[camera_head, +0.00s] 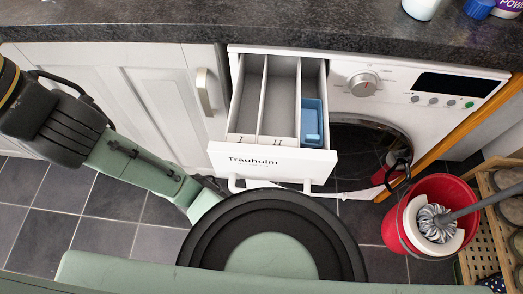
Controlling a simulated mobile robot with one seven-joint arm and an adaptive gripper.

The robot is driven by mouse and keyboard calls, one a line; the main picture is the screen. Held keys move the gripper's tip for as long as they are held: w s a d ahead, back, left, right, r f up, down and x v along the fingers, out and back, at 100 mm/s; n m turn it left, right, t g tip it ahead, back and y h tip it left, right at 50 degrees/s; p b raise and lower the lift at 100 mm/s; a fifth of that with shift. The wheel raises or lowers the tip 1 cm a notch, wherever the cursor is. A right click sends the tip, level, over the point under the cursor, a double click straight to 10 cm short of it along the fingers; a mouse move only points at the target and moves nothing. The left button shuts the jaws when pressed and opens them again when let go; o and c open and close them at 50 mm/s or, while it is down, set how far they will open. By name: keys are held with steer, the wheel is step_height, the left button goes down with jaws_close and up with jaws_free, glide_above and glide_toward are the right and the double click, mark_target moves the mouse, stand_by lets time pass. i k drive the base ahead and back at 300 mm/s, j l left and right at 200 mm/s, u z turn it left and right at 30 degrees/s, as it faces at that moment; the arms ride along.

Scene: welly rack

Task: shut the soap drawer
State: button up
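The soap drawer (274,160) is pulled well out from the white washing machine (345,92). Its white front panel reads "Trauholm" and a white bar handle (285,184) shows at its lower edge. Inside are long grey compartments, two of them marked I and II, and a blue insert (312,122) stands in the right one. My arm crosses the left side, from a black joint with a cable down to a green link near the drawer's left front corner. I cannot make out my gripper; the arm runs out of the left edge.
The dark worktop (300,30) overhangs the machine. White cupboard doors (140,95) stand to the left. The round machine door (360,155) is below right of the drawer.

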mark_target(262, 142)
steer(key=k+l, duration=1.1)
steer(key=i+l+u, duration=0.05)
steer(key=l, duration=0.1)
